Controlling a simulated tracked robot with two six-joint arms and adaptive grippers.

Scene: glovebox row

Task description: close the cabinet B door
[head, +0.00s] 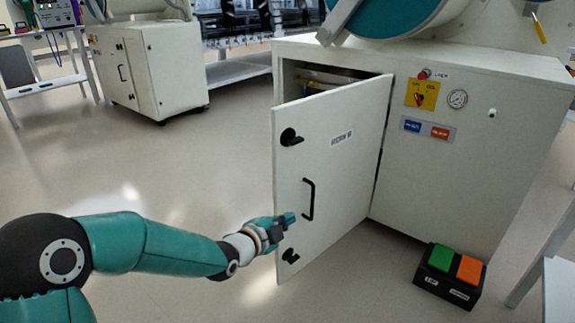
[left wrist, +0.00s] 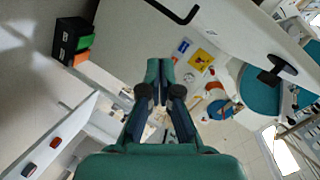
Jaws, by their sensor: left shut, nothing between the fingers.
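The white cabinet door (head: 335,175) stands ajar, hinged at its right side, with the dark cabinet interior (head: 325,80) showing above it. It has a black bar handle (head: 309,199), a black upper latch (head: 290,137) and a lower latch (head: 290,256). Its small label is too blurred to read surely. My left gripper (head: 288,219) is shut and empty, in front of the door's outer face, just left of and below the handle; I cannot tell whether it touches. The left wrist view shows the shut fingers (left wrist: 160,68) and the door (left wrist: 225,32) above. My right gripper is out of view.
The cabinet front (head: 450,170) right of the door carries a yellow switch plate (head: 422,94) and a gauge (head: 457,99). A black box with green and orange pads (head: 450,273) sits on the floor. Another white cabinet (head: 150,70) stands back left. The floor left of the door is clear.

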